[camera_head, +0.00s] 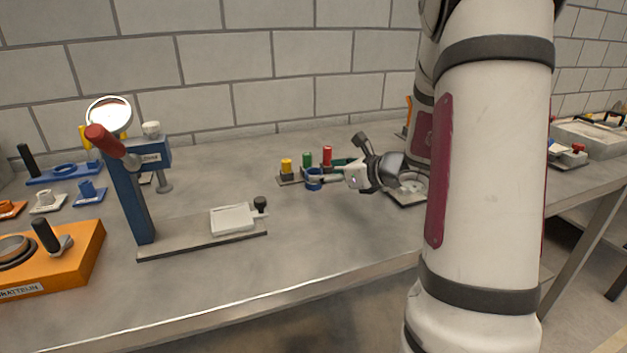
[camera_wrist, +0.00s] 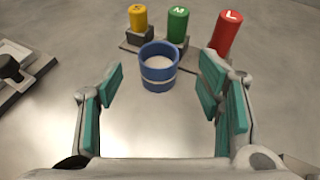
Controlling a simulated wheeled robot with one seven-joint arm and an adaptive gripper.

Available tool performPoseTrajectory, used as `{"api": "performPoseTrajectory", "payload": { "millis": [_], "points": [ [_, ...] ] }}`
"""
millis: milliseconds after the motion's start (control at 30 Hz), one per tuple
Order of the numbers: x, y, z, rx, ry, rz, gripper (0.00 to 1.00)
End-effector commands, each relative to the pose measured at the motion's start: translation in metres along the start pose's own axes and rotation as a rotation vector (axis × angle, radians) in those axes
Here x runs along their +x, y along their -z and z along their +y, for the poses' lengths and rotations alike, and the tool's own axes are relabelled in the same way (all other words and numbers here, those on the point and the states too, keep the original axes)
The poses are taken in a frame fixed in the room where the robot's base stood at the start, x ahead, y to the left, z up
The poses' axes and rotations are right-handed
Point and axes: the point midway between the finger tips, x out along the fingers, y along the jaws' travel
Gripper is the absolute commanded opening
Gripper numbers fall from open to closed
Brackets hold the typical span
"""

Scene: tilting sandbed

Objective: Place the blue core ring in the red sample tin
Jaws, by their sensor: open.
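The blue core ring (camera_wrist: 158,66) stands upright on the bench in the wrist view, its open top showing a pale inside. It also shows small in the head view (camera_head: 312,179), at the fingertips of my gripper (camera_head: 322,178). In the wrist view my gripper (camera_wrist: 163,78) is open, with one teal-padded finger on each side of the ring and visible gaps to both. The ring lies at or just beyond the fingertips; the exact depth is unclear. I cannot make out a red sample tin for certain; an orange-red piece (camera_head: 9,209) sits at the far left.
Yellow (camera_wrist: 138,18), green (camera_wrist: 177,25) and red (camera_wrist: 226,32) lettered cylinders stand close behind the ring. A blue stand (camera_head: 128,200) with a lamp and an orange box (camera_head: 75,265) are at left. The bench between stand and gripper is mostly clear.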

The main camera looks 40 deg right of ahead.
Motion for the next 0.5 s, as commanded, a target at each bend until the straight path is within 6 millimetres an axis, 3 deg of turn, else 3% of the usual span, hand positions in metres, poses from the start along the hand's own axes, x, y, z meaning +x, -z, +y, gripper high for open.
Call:
{"api": "performPoseTrajectory", "payload": {
  "millis": [233, 500],
  "points": [
    [0.035, -0.004, 0.002, 0.0, -0.002, 0.0, 0.6],
    [0.038, -0.004, 0.002, 0.0, 0.0, 0.0, 0.58]
  ]
}}
